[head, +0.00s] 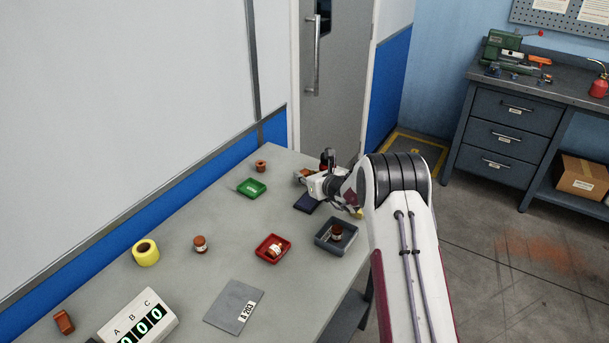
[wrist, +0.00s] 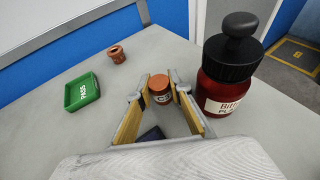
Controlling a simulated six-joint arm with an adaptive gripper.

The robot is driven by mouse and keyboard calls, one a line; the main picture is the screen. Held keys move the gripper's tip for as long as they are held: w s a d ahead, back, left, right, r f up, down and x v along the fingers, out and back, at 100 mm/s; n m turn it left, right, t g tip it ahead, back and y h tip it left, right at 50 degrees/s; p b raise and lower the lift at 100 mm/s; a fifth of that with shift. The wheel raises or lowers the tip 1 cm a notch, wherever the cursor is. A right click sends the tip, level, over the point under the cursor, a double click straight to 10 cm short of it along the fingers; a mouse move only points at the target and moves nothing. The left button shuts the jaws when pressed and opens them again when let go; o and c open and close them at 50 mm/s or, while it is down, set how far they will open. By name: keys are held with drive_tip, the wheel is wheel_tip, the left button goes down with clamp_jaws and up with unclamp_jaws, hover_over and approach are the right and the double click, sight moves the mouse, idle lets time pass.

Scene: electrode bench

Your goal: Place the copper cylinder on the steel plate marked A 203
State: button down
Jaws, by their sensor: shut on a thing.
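The copper cylinder (wrist: 160,88), with a pale label low on its side, is between the two fingertips of my gripper (wrist: 160,91) in the wrist view. My gripper is shut on it; whether it is clear of the bench I cannot tell. In the head view my gripper (head: 309,180) is at the far right part of the bench, largely hiding what it holds. The steel plate marked A 203 (head: 228,306) lies flat and bare at the near edge, well away from my gripper.
A brown bottle with a black top (wrist: 228,94) stands close right of my gripper. A green PASS tray (head: 251,188), red tray (head: 262,256) and grey tray (head: 327,246) stand on the bench. Another copper cylinder (head: 200,244), yellow roll (head: 146,254) and counter box (head: 138,316) are at left.

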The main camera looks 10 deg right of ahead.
drive_tip(key=shift+f, duration=0.15)
drive_tip(key=c, duration=1.8)
unclamp_jaws()
drive_tip(key=shift+c, duration=0.2)
drive_tip(key=shift+s, duration=0.15)
drive_tip(key=shift+v, duration=3.8)
drive_tip(key=shift+f, duration=0.1)
